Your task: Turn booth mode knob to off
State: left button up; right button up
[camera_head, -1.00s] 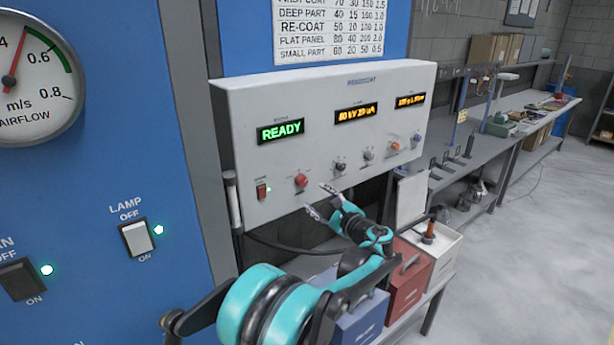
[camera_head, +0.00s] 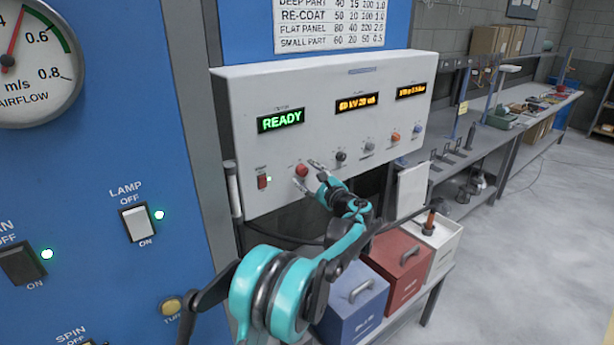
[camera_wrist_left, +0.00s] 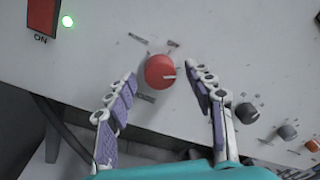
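A red round knob (camera_head: 302,170) sits on the front of the white control panel (camera_head: 240,92), right of a red rocker switch. I take it for the booth mode knob, but its small labels are too blurred to read. My left gripper (camera_head: 307,175) is open at this knob, one finger to each side in the picture. In the left wrist view the red knob (camera_wrist_left: 159,71) shows between and slightly beyond the tips of the spread fingers (camera_wrist_left: 162,82). Its pale pointer mark points right. I see no finger touching it. My right gripper is not in view.
The red switch (camera_head: 262,182) with a green light is left of the knob. A dark knob (camera_head: 341,157) and several more stand to the right. Below are a blue box (camera_head: 352,300) and a red box (camera_head: 398,255). The panel display (camera_head: 281,121) reads READY.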

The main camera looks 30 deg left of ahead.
pick_arm(q)
jog(key=c, duration=1.1)
jog(key=shift+o, duration=0.2)
jog(key=shift+n, duration=0.3)
jog(key=n, duration=0.5)
jog(key=shift+y, duration=0.3)
jog(key=n, duration=0.6)
jog(key=shift+f+p, duration=0.1)
jog(key=shift+p, duration=0.2)
jog(key=shift+n, duration=0.5)
jog(key=o, duration=1.2)
jog(key=shift+d, duration=0.1)
